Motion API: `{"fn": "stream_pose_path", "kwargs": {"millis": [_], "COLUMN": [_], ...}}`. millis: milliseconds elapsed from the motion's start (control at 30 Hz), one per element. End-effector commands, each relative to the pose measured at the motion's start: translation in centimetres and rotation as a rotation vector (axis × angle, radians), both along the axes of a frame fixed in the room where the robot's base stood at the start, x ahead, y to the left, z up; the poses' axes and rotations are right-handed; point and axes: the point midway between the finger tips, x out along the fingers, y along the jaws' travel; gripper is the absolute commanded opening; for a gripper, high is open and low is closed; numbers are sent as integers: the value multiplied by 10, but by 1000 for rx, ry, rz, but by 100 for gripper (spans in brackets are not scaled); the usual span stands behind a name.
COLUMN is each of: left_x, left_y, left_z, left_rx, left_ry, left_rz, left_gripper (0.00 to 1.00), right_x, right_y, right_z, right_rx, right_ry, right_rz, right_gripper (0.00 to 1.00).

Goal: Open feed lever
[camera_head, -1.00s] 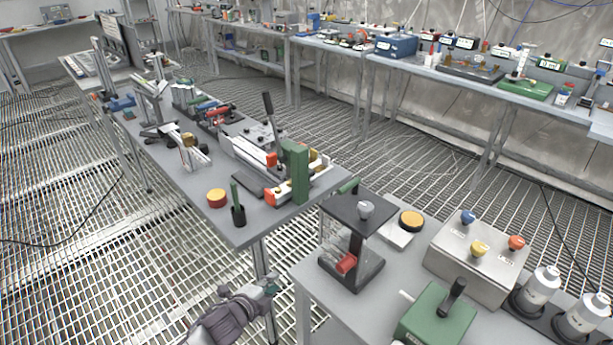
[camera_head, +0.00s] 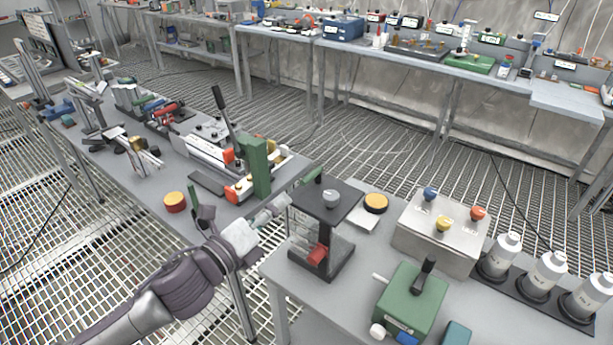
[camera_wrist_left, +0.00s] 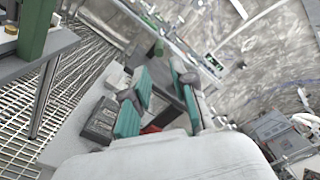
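No readable label marks a feed lever. A black-handled lever (camera_head: 222,108) stands tilted on the left bench fixture, beside a green upright block (camera_head: 258,165). Another short black lever (camera_head: 426,270) is on a green box (camera_head: 405,308) on the near bench. Between them is a stand with a black top plate (camera_head: 345,190), a grey knob (camera_head: 331,199) and a red piece (camera_head: 318,253). My left gripper (camera_head: 284,203) is just left of this stand. In the left wrist view its teal-padded fingers (camera_wrist_left: 165,103) are apart, with nothing clearly held. My right gripper is out of view.
A metal box (camera_head: 440,230) with blue, yellow and red knobs stands right of the stand, with several white bottles (camera_head: 500,255) beyond. A gap separates the two benches.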

Motion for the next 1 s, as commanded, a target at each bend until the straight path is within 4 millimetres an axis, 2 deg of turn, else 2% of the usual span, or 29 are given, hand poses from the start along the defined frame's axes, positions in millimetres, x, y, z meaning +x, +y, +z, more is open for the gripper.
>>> {"fn": "stream_pose_path", "kwargs": {"millis": [100, 300, 500, 900, 933, 1000], "left_x": [23, 56, 77, 83, 83, 83], "left_y": [-17, -40, -55, -60, -60, -60], "left_z": [4, 3, 1, 0, 0, 0], "left_rx": [-3, -3, -1, 0, 0, 0], "left_ry": [-1, 1, 1, 1, 1, 1], "left_rz": [1, 1, 1, 1, 1, 1], "left_gripper": [26, 26, 26, 26, 24, 12], "right_x": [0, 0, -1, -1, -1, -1], "right_y": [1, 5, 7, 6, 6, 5], "right_z": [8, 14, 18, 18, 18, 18], "right_rx": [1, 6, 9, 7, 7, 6], "right_ry": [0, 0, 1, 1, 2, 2], "right_rz": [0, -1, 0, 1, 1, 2], "right_gripper": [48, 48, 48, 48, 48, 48]}}
